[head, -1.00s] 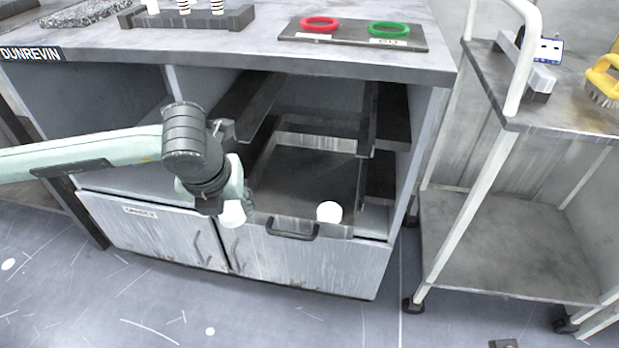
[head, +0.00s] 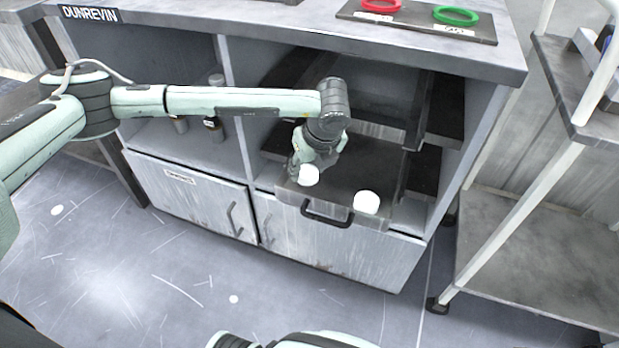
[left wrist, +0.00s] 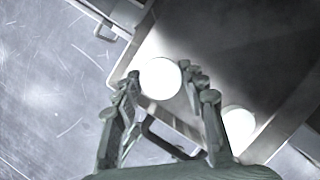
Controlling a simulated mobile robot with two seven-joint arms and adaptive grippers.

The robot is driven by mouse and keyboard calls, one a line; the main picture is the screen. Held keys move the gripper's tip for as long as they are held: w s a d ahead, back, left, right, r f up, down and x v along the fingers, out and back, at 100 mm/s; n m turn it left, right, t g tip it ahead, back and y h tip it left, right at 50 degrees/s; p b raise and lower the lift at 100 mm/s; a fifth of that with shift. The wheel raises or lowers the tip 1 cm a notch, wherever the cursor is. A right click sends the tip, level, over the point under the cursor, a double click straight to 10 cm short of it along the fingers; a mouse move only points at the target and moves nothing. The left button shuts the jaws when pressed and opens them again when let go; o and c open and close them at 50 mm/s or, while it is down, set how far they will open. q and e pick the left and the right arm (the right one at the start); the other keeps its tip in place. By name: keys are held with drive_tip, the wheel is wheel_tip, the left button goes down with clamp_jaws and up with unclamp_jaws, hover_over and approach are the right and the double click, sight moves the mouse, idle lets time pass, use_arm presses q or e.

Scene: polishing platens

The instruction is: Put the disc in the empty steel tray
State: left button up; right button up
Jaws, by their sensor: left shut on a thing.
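A white disc (head: 308,174) is held by my left gripper (head: 305,163), over the front left part of a dark steel tray-like drawer (head: 380,158). In the left wrist view the disc (left wrist: 160,78) sits between the fingertips, and the fingers are shut on it. The drawer is pulled out of the cabinet and has a black handle (head: 327,219). A second white round thing (head: 366,202) is at the drawer's front right; it also shows in the left wrist view (left wrist: 238,124). The arm hides part of the drawer. My right gripper is not in view.
The worktop (head: 290,22) overhangs the drawer. A dark board (head: 410,22) on it carries a red ring (head: 381,4) and a green ring (head: 456,15). Bottles (head: 214,126) stand on the left shelf. A cart (head: 530,245) stands at the right.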

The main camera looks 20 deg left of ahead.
sight(311, 175)
use_arm(q)
drive_tip(key=shift+w+f, duration=0.15)
drive_tip(key=shift+f, duration=1.9)
drive_tip(key=o, duration=1.2)
drive_tip(key=v, duration=1.2)
drive_tip(key=shift+w+r, duration=0.1)
